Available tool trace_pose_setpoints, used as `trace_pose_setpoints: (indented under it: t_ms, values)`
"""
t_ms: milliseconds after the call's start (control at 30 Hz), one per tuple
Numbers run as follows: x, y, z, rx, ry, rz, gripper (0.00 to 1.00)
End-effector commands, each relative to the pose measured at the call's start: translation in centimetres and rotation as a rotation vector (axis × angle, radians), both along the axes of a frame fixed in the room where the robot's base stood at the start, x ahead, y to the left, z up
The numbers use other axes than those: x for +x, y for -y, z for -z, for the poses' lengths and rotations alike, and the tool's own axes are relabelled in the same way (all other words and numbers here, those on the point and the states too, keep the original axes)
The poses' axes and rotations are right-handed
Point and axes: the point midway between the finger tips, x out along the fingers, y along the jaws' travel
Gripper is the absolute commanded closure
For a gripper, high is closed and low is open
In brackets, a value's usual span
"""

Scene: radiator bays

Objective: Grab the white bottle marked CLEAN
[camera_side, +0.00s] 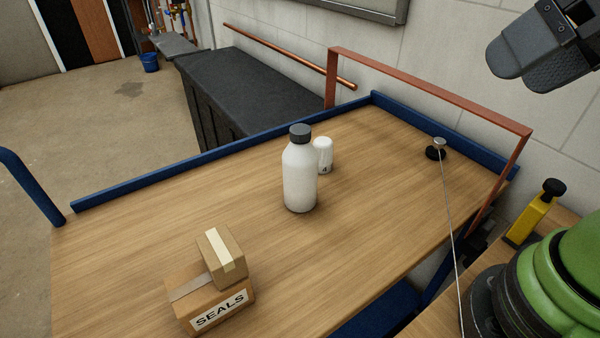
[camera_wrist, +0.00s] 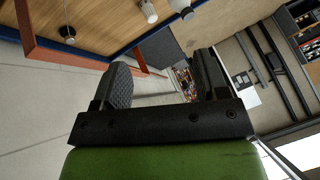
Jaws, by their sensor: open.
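A white bottle (camera_side: 299,182) with a dark grey cap stands upright on the wooden bench top in the side view. No CLEAN marking shows on the side facing this camera. The bottle is partly cut off at the top edge of the wrist view (camera_wrist: 180,4). My gripper (camera_side: 521,74) is high at the upper right of the side view, well away from the bottle and above the bench. Its two dark fingers are apart in the wrist view (camera_wrist: 162,80), with nothing between them.
A small white container (camera_side: 323,156) stands just behind the bottle. Stacked cardboard boxes, the lower marked SEALS (camera_side: 218,313), sit at the front left. A red-brown frame (camera_side: 430,88) rises over the right end, near a thin rod on a black base (camera_side: 436,153). A blue rail (camera_side: 225,152) edges the bench.

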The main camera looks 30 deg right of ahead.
Motion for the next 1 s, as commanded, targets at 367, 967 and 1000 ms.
trace_pose_setpoints:
  t_ms: [367, 967, 1000]
  values:
    - [10.7, -2.1, -2.0, -0.562, -0.074, -0.961, 0.33]
    - [23.6, -8.7, 7.7, -1.024, -0.081, -2.449, 0.33]
    - [23.7, -8.8, 8.0, -1.026, -0.080, -2.474, 0.33]
